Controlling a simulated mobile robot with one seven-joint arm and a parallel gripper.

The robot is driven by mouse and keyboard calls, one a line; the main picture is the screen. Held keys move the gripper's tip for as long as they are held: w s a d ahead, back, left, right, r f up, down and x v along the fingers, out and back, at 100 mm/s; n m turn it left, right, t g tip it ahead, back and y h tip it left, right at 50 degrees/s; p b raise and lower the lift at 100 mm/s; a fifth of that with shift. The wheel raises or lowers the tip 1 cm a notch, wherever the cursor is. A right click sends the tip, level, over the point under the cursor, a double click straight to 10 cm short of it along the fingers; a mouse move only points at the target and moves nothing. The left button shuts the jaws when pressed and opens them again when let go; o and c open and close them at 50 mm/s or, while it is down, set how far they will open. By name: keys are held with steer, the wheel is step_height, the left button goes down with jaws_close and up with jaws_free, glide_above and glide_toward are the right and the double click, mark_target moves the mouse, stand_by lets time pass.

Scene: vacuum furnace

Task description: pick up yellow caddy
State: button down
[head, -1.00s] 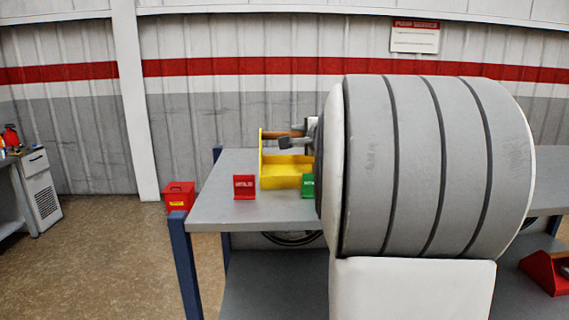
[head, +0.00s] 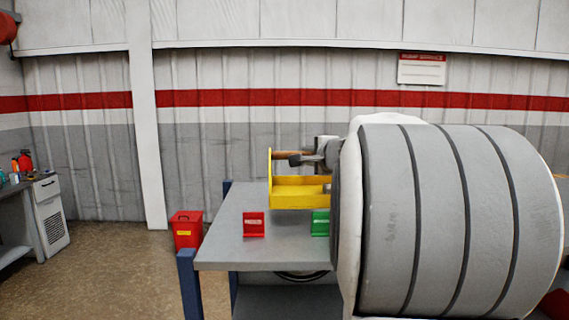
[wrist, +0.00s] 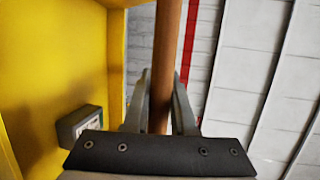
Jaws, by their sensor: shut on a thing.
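The yellow caddy (head: 300,193) has a tall end wall and a brown rod handle. It is at the left part of the grey workbench (head: 230,255) in the head view and appears raised a little above the top. My gripper (head: 300,158) is shut on the brown handle (wrist: 167,50). In the wrist view the handle runs between the two fingers (wrist: 160,100). The caddy's yellow wall (wrist: 50,60) fills the left of that view, with a small grey-green box (wrist: 80,125) by it. My arm hides the caddy's right end in the head view.
A red stand (head: 253,224) and a green stand (head: 320,223) are on the bench in front of the caddy. A red bin (head: 187,230) is left of the bench. A side cabinet (head: 48,212) is at far left. The wall is behind the bench.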

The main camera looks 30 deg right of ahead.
steer(key=s+d+r, duration=0.7)
steer(key=s, duration=0.1)
steer(key=shift+s+d, duration=0.3)
steer(key=shift+d, duration=0.1)
